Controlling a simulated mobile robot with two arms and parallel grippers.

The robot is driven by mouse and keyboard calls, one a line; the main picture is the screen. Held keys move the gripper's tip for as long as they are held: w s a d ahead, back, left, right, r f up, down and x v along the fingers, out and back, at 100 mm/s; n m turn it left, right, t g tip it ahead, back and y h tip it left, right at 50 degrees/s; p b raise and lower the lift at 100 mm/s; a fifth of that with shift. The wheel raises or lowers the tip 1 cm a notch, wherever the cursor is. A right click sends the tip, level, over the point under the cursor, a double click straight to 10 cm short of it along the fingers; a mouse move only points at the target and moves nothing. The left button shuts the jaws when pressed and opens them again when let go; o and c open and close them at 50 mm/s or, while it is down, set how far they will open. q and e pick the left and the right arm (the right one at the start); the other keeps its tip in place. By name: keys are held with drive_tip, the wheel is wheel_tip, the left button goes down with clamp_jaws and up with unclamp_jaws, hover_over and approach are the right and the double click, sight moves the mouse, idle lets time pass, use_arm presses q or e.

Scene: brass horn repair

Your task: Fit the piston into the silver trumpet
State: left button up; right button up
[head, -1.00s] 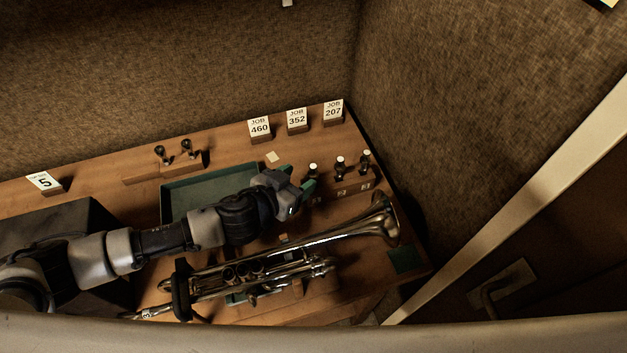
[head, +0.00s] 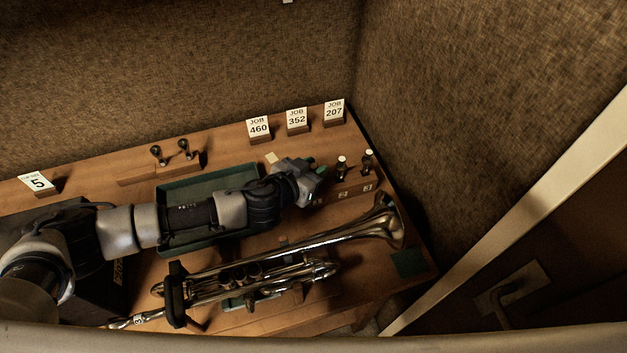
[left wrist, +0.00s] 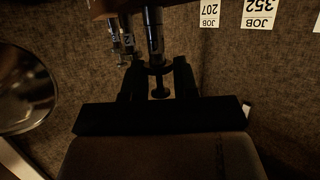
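The silver trumpet (head: 345,236) lies on its side supports on the bench, bell to the right; the bell also shows in the left wrist view (left wrist: 25,92). Three pistons are in a wooden rack (head: 343,192): the middle piston (head: 342,163) and right piston (head: 367,158) show in the head view. My left gripper (head: 318,171) is at the rack's left end and hides the leftmost piston there. In the left wrist view this piston (left wrist: 154,35) has its stem between my fingers (left wrist: 157,72), which stand apart with gaps visible beside it. My right gripper is out of view.
A green tray (head: 207,180) lies under my left arm. Job cards 460 (head: 259,128), 352 (head: 297,120) and 207 (head: 334,110) stand along the back. A small holder (head: 182,166) with two dark parts is left of them. A green pad (head: 408,262) lies near the right edge.

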use_arm(q)
drive_tip(key=c, duration=0.4)
